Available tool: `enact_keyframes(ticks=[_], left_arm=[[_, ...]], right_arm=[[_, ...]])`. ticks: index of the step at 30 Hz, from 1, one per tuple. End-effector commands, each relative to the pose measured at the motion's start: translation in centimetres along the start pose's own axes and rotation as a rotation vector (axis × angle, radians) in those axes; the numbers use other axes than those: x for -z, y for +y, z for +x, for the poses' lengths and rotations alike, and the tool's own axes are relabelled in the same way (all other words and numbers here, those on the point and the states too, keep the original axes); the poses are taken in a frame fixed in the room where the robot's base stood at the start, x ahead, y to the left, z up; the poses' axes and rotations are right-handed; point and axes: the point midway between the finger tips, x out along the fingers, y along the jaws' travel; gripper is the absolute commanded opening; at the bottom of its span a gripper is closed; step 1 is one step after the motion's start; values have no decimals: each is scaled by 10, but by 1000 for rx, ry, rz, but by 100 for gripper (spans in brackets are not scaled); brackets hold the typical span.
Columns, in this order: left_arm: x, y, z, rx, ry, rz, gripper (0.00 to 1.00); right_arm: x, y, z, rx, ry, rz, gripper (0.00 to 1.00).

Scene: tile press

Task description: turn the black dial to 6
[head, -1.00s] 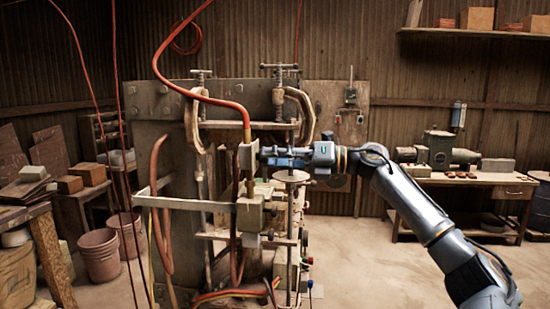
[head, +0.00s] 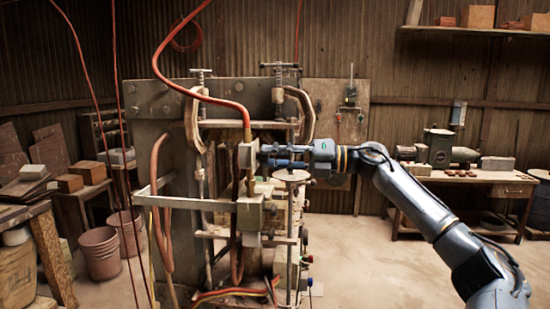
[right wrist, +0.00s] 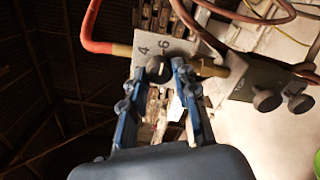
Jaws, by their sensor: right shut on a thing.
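The black dial (right wrist: 158,68) sits on a grey plate (right wrist: 148,46) marked 4 and 6, seen in the right wrist view. The 4 is left of the dial and the 6 is above it. My right gripper (right wrist: 160,72) has its two blue fingers on either side of the dial, shut on it. In the head view my right gripper (head: 263,156) reaches from the right to a small grey box (head: 246,154) on the press, and its fingers hide the dial. I cannot read where the dial points. My left gripper is not in view.
A red hose (head: 190,92) runs into the top of the box. A second grey box (right wrist: 255,85) with two black knobs lies right of the dial in the right wrist view. A round metal plate (head: 291,175) stands just below my right gripper.

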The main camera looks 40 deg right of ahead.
Motion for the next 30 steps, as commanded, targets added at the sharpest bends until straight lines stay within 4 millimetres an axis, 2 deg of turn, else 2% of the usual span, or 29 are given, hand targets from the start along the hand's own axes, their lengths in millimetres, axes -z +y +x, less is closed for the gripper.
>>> enact_keyframes(ticks=[1, 4, 17, 30], left_arm=[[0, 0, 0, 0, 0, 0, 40], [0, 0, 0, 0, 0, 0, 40], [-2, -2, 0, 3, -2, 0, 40], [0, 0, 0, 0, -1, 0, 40]], right_arm=[[-1, 1, 0, -1, -3, 0, 31], [-1, 1, 0, -1, -3, -1, 52], [0, -1, -3, 1, -1, 1, 52], [0, -2, -29, -1, 1, 2, 52]])
